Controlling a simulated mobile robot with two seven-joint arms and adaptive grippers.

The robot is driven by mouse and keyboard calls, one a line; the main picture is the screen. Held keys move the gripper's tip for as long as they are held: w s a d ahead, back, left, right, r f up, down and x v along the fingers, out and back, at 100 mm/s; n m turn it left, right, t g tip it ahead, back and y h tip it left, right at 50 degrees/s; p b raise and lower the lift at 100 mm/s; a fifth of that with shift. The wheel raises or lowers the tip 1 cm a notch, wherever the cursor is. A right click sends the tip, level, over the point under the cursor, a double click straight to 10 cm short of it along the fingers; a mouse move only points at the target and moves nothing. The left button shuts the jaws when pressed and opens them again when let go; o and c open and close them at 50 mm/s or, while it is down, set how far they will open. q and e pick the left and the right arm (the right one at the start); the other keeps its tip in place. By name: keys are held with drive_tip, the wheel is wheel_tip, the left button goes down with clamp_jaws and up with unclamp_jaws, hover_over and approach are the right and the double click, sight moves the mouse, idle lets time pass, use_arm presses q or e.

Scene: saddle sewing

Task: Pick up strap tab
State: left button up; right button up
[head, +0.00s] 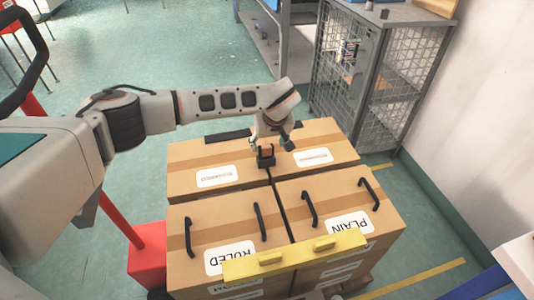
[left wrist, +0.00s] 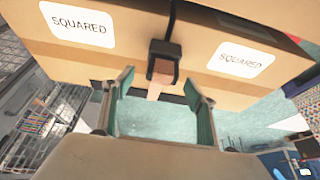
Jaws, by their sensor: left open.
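The strap tab is a small tan-pink piece standing out of a black buckle, near the seam between the two back boxes. In the head view the tab (head: 266,151) shows just below my left gripper (head: 269,142), which reaches over the boxes from behind. In the left wrist view the tab (left wrist: 158,81) hangs from the black buckle (left wrist: 164,52). My open left gripper (left wrist: 160,90) has one green-grey finger on each side of the tab, with gaps showing. My right gripper is not in view.
Several cardboard boxes with black handles stand together, labelled SQUARED (head: 215,177), RULED (head: 230,258) and PLAIN (head: 349,226). A yellow bar (head: 295,257) lies along the front boxes. A wire-mesh cabinet (head: 370,75) stands behind right.

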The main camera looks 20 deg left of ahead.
sight(266, 147)
use_arm(q)
drive_tip(key=f, duration=0.1)
drive_tip(key=a+f+b, duration=0.1)
drive_tip(key=f, duration=0.1)
drive_tip(key=shift+w+f, duration=0.15)
drive_tip(key=shift+f, duration=0.1)
drive_tip(key=shift+w+f, duration=0.3)
drive_tip(key=shift+f, duration=0.05)
drive_tip(key=shift+r, duration=0.25)
drive_tip(key=shift+c, duration=1.1)
drive_tip(key=c, duration=1)
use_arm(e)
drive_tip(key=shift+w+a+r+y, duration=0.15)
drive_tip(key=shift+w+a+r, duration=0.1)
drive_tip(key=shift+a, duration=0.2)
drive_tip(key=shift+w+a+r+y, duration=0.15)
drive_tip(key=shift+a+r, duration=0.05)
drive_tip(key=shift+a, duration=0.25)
